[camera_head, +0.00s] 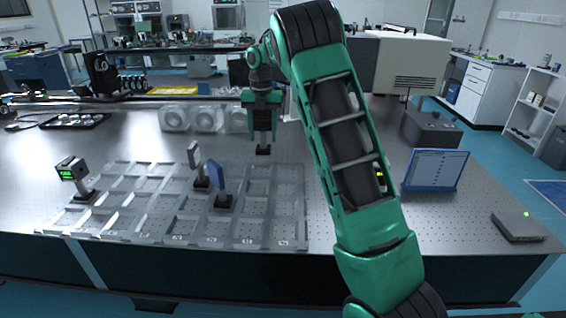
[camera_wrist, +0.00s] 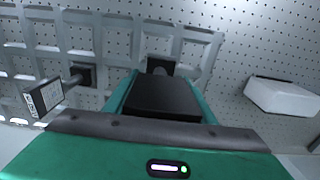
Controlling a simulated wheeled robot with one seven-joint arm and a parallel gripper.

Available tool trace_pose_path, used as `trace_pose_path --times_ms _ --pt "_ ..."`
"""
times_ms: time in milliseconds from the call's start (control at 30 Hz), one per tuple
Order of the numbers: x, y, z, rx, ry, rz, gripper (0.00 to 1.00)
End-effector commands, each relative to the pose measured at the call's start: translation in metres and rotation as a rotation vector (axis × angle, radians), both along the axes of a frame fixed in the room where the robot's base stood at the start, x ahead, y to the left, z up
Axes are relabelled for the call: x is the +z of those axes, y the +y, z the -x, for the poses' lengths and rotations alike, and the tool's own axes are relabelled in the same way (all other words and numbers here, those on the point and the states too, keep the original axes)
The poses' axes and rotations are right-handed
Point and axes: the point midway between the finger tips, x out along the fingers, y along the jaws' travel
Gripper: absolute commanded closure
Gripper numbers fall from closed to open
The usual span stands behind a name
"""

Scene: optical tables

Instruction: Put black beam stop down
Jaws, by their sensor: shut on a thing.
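The black beam stop (camera_wrist: 163,98) is between the fingers of my gripper in the wrist view, with its small dark base (camera_wrist: 160,66) showing beyond it. In the head view my gripper (camera_head: 262,112) is shut on it and points down near the back edge of the clear grid tray (camera_head: 150,212). The dark base (camera_head: 263,150) shows under the fingers. I cannot tell whether the base touches the table. The fingers hide much of the beam stop in the head view.
On the tray stand a blue plate on a post (camera_head: 217,176), a grey plate on a post (camera_head: 195,155) and a device with a green screen (camera_head: 72,171). White round-fronted units (camera_head: 174,118) stand behind. A blue-framed panel (camera_head: 436,170) stands right. The tray's right cells look empty.

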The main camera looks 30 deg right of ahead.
Motion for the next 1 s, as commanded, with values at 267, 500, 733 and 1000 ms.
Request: trace_pose_path --times_ms 267,500,733,1000 --pt "-0.033 -0.052 0.017 -0.005 0.003 0.001 0.89" --pt "-0.050 -0.081 0.025 -0.003 -0.001 0.001 0.89" --pt "-0.060 -0.084 0.026 -0.002 0.001 0.000 0.89" --pt "-0.091 -0.084 0.026 -0.003 0.001 0.002 0.89"
